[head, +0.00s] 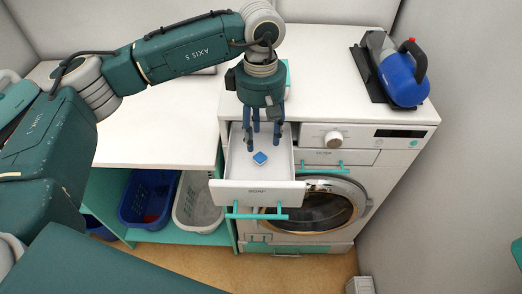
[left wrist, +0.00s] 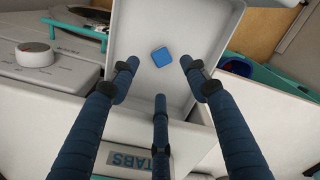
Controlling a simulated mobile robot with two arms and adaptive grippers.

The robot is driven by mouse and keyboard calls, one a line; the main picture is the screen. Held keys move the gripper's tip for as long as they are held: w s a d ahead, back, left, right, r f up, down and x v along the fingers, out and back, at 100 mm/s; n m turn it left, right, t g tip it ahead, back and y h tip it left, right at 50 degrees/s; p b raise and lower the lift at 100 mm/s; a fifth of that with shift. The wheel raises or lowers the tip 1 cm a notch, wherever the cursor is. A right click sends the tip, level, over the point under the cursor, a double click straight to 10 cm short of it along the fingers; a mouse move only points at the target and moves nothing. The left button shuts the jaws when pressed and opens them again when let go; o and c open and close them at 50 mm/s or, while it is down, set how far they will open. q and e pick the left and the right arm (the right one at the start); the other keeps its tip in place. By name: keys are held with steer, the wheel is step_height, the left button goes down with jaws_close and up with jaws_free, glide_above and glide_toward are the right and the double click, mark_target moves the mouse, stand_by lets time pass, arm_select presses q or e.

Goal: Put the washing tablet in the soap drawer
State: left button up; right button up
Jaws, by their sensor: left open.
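The blue washing tablet (head: 260,157) lies flat on the floor of the soap drawer (head: 259,195), which is pulled open from the washing machine and marked SOAP. In the left wrist view the tablet (left wrist: 162,57) sits inside the white drawer (left wrist: 229,30), apart from the fingers. My left gripper (head: 262,138) is open and empty, its fingers pointing down over the back part of the drawer. In the left wrist view the three dark blue fingers (left wrist: 160,80) are spread with nothing between them. My right gripper is not in view.
A box marked TABS (left wrist: 150,160) stands behind the gripper. Blue (head: 150,200) and white (head: 197,203) baskets sit below the left counter, which is mostly clear.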

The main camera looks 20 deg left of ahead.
arm_select(q)
steer(key=shift+r+b, duration=0.55)
steer(key=shift+r, duration=2.1)
